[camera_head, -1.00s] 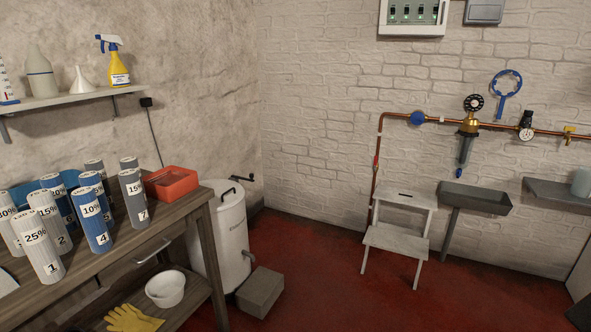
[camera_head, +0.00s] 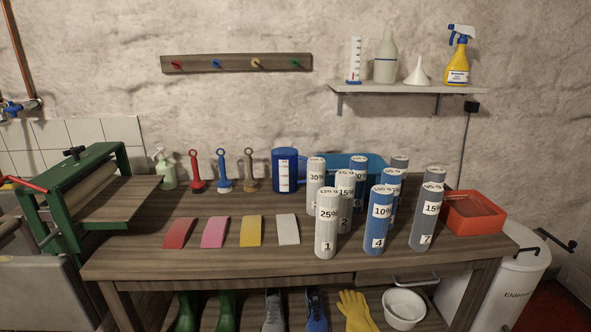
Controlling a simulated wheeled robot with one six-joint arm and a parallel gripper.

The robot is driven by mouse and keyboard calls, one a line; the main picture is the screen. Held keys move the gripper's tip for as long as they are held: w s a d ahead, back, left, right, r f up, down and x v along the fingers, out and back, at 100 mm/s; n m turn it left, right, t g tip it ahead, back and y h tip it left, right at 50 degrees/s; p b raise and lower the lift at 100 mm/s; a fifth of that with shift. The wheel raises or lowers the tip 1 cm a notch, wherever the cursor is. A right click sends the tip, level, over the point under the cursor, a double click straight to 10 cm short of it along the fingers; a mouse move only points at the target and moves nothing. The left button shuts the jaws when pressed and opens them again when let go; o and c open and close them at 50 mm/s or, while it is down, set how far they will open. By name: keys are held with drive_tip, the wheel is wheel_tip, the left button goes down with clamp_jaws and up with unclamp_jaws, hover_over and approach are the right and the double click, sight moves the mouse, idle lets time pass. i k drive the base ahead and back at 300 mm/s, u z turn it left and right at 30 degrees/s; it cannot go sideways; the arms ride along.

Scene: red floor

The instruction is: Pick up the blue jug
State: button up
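The blue jug (camera_head: 285,158) stands upright at the back of the wooden workbench (camera_head: 190,262), near the wall. It is a blue cylinder with a white scale strip on its front. A blue tray (camera_head: 336,163) is just to its right, partly hidden by tubes. My gripper is not in view.
Several labelled grey and blue tubes (camera_head: 327,225) stand right of the jug. Brush-like tools with red, blue and brown handles (camera_head: 223,172) stand to its left. Coloured pads (camera_head: 251,231) lie in front. A green press (camera_head: 88,200) is at left, a red tray (camera_head: 472,213) at right.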

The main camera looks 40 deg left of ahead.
sight(284, 160)
drive_tip(key=u, duration=0.9)
drive_tip(key=i, duration=0.95)
drive_tip(key=u, duration=0.85)
drive_tip(key=i, duration=0.9)
